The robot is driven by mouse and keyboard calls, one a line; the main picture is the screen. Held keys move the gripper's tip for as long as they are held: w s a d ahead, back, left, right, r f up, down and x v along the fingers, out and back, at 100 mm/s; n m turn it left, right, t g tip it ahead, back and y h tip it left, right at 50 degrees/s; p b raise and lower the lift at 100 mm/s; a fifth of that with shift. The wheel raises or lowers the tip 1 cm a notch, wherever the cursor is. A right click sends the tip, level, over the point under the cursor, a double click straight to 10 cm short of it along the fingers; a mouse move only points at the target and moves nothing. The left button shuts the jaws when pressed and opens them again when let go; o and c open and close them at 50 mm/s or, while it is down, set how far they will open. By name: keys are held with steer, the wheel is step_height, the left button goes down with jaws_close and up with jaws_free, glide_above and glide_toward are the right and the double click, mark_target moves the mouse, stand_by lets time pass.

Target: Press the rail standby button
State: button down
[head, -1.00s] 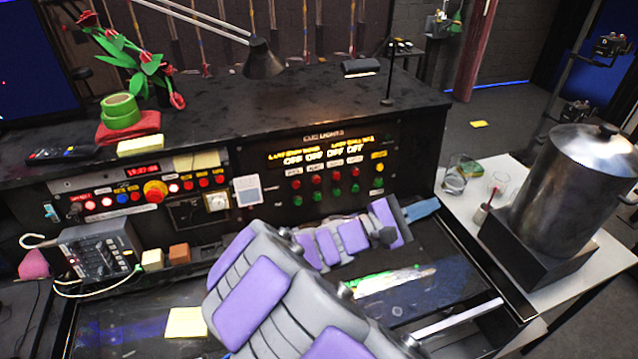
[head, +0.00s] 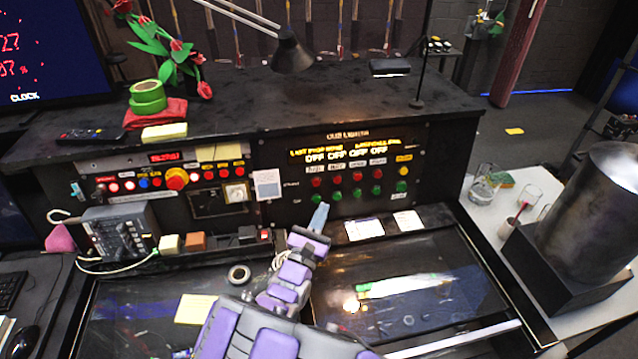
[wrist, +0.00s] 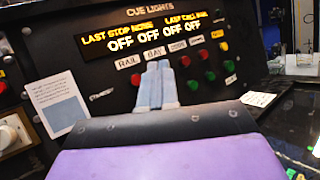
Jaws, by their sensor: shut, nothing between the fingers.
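The cue lights panel (head: 285,160) stands upright at the back of the desk, with a lit yellow display. Below its labels are a red row and a green row of buttons. The rail standby button (head: 317,182) is the leftmost red one, level with the standby label. My gripper (head: 321,210) has pale blue fingers, shut and empty, just below the leftmost button column in the head view. In the wrist view, my fingertips (wrist: 156,68) overlap the panel below the rail label (wrist: 127,62) and bay label, hiding part of the left buttons. Contact cannot be told.
A white notice (head: 267,184) is left of the buttons. A control strip with a large red knob (head: 176,179) lies further left. Papers (head: 364,229) lie on the desk below the panel. A metal urn (head: 595,205) stands on the white table at right.

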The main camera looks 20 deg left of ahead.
mark_target(316, 183)
steer(key=shift+d, duration=0.15)
steer(key=shift+w, duration=0.1)
steer(key=shift+w+a+f+b, duration=0.2)
steer(key=shift+w+a+b, duration=0.25)
steer(key=shift+w+a, duration=0.55)
steer(key=shift+w+a+f+b, duration=0.15)
steer(key=shift+w+a+b, duration=0.35)
steer(key=shift+w, duration=0.9)
steer(key=shift+w+a+f+b, duration=0.2)
steer(key=shift+w+a+b, duration=0.2)
steer(key=shift+w+a, duration=0.6)
steer(key=shift+w+d, duration=0.25)
steer(key=shift+w, duration=0.05)
steer(key=shift+w+a, duration=0.15)
steer(key=shift+w, duration=0.05)
steer(key=shift+w+a+b, duration=0.15)
steer(key=shift+w+b, duration=0.2)
steer(key=shift+b, duration=0.15)
steer(key=shift+s, duration=0.15)
steer(key=shift+s+d+r+p, duration=0.1)
steer(key=shift+s+d+p, duration=0.3)
steer(key=shift+s, duration=0.15)
